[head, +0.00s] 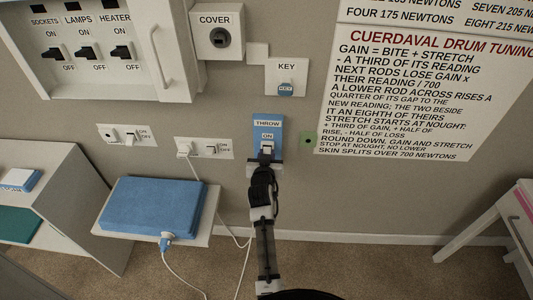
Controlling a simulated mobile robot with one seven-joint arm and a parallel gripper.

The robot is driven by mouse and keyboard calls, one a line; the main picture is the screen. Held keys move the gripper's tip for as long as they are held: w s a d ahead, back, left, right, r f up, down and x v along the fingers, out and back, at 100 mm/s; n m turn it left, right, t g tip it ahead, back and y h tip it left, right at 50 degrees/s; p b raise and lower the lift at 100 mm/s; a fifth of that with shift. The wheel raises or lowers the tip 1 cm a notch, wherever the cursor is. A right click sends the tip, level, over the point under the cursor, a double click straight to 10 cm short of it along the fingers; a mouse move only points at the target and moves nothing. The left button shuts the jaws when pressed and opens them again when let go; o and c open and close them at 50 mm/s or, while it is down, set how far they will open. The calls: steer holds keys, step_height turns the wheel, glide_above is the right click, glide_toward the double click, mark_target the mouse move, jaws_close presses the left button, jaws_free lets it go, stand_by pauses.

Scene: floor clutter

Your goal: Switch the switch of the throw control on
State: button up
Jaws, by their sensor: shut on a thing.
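The throw control is a blue wall plate (275,126) labelled THROW, with a small ON label above its switch. My gripper (267,153) is at the lower part of this plate, shut on the pale switch (267,147). My gripper and wrist cover the lower part of the plate, so any marking below the switch is hidden. Which way the switch is set cannot be told clearly.
A KEY plate (287,77) and a COVER box (217,32) are above. A blue box (152,206) with a white cable stands on a shelf at left. A white table (490,222) is at right; carpet lies between.

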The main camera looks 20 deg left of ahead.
steer(key=shift+r, duration=0.1)
steer(key=o, duration=1)
steer(key=b+v, duration=0.3)
steer(key=v, duration=1)
steer(key=shift+s+d, duration=0.1)
steer(key=shift+s, duration=0.3)
steer(key=shift+b, duration=0.3)
